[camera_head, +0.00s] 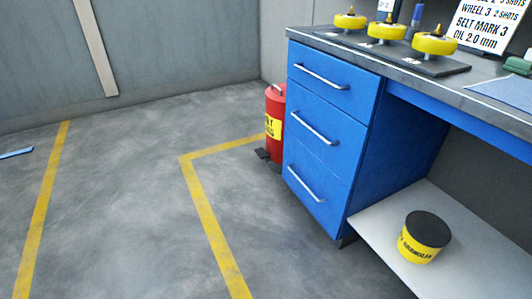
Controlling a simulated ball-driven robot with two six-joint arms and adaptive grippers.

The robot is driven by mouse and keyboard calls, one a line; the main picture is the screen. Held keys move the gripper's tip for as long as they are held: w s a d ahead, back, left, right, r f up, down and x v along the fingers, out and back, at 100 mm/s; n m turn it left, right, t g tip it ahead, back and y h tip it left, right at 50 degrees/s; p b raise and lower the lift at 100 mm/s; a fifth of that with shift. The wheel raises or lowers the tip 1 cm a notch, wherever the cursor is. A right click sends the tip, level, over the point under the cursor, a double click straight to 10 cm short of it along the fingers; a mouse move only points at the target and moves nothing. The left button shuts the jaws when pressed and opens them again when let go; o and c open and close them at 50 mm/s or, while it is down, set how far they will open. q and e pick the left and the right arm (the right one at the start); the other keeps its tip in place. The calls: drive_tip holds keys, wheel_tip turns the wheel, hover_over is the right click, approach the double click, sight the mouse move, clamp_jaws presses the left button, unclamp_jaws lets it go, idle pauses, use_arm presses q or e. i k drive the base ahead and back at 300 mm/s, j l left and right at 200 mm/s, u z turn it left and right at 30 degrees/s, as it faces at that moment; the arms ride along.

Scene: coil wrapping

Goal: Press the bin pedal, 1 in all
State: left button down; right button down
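A red bin (274,108) with a yellow label stands on the floor just left of the blue drawer cabinet. Its right part is hidden behind the cabinet. A small metal handle shows at its top. A dark pedal (263,154) sticks out low at the front left of the bin, near the floor. Neither of my grippers is in view.
The blue drawer cabinet (320,135) and workbench fill the right side. Yellow wheels (386,28) stand on a dark tray on the bench. A yellow tub (418,247) sits on the low shelf. Yellow floor lines (205,205) cross open grey floor at left.

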sight(261, 152)
drive_tip(key=z, duration=0.25)
drive_tip(key=i+j+z, duration=0.25)
drive_tip(key=z, duration=0.2)
drive_tip(key=i+j+z, duration=0.4)
drive_tip(key=i+j, duration=0.2)
drive_tip(key=j, duration=0.15)
drive_tip(key=i+j+z, duration=0.1)
drive_tip(key=j, duration=0.25)
drive_tip(key=i+j, duration=0.2)
drive_tip(key=j, duration=0.15)
drive_tip(key=i+j+z, duration=0.1)
drive_tip(key=j, duration=0.3)
drive_tip(key=i+j, duration=0.4)
drive_tip(key=j, duration=0.35)
drive_tip(key=i+j+z, duration=0.1)
drive_tip(key=j, duration=0.25)
drive_tip(key=i+j, duration=0.15)
drive_tip(key=j, duration=0.25)
drive_tip(key=i+z, duration=0.05)
